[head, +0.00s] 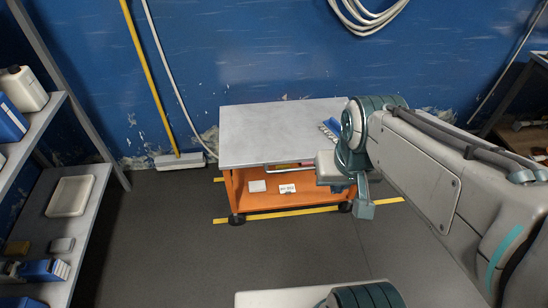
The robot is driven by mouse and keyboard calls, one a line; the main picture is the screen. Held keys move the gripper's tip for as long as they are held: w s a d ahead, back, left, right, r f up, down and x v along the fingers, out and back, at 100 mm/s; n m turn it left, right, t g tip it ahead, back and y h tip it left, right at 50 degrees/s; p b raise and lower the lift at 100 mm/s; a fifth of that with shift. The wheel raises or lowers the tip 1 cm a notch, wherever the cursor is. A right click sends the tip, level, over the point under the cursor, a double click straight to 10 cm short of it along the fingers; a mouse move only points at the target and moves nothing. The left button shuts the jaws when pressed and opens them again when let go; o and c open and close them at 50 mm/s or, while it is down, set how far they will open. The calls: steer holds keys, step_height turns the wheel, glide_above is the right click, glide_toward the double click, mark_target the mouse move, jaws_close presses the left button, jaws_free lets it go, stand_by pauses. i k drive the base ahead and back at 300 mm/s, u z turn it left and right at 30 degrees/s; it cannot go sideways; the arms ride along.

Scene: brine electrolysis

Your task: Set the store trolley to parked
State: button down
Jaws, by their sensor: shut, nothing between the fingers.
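The store trolley (275,130) stands against the blue wall, with a grey top and an orange lower shelf. A pale handle bar (285,169) runs along its front edge. Dark castors (237,219) show at its front corners. Yellow floor lines (310,212) show in front of it and at its left side. My gripper (362,210) points down in front of the trolley's right front corner; it is shut and empty. My arm hides the trolley's right end. I cannot tell whether gripper and trolley touch.
A shelf rack (88,190) with bottles and boxes stands on the left. A yellow-handled broom (150,80) leans on the wall beside the trolley. A dark bench (525,105) stands at the right. The grey floor (170,250) left of centre is clear.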

mark_target(255, 139)
steer(key=u, duration=0.2)
steer(key=i, duration=0.85)
steer(key=z, duration=2.1)
steer(key=k, duration=1.05)
steer(key=u, duration=1.8)
steer(key=i, duration=0.5)
steer(key=u, duration=0.05)
